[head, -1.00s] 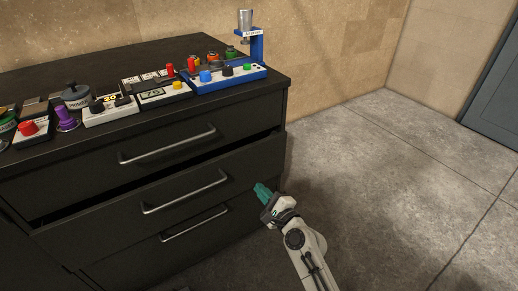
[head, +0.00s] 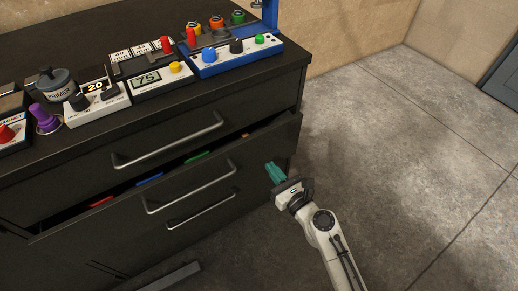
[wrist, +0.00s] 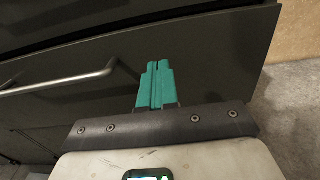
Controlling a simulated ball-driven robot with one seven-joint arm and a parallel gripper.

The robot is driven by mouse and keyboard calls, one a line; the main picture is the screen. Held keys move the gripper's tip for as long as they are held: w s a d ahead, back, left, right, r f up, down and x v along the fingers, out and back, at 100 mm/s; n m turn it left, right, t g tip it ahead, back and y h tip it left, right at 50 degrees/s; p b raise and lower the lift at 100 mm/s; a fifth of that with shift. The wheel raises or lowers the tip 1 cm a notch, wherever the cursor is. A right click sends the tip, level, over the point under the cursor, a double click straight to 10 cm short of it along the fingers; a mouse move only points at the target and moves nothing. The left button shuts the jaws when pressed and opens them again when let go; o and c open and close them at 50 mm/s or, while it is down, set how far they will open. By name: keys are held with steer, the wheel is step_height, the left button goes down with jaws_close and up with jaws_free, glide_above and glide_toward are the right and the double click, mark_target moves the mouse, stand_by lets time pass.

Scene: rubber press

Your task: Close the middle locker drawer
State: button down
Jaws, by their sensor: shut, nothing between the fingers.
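The middle drawer (head: 255,155) of the black locker stands partly pulled out, its front jutting past the drawer above. Coloured pieces show in its open gap. Its bar handle (head: 192,187) is silver; in the wrist view the handle (wrist: 60,82) lies left of my fingers. My gripper (head: 270,166) has teal fingers, shut and empty, pointing at the right end of the drawer front. The wrist view also shows my gripper (wrist: 156,66) before the dark front (wrist: 215,65). I cannot tell whether the tips touch it.
The top drawer (head: 235,112) is closed. A lower drawer's handle (head: 200,212) shows beneath the middle one. The locker top holds a blue-based device (head: 235,60), a purple knob (head: 42,117) and several control boxes. Open concrete floor (head: 400,150) lies to the right.

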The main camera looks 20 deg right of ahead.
mark_target(253, 144)
steer(key=x, duration=0.8)
steer(key=shift+b, duration=0.4)
steer(key=shift+w+a+f, duration=0.1)
steer(key=shift+w, duration=0.05)
steer(key=b+x, duration=0.1)
steer(key=x, duration=0.3)
steer(key=shift+w, duration=0.15)
steer(key=shift+w+a+r, duration=0.1)
steer(key=shift+w+r, duration=0.1)
steer(key=shift+r, duration=0.05)
steer(key=shift+s+f, duration=0.1)
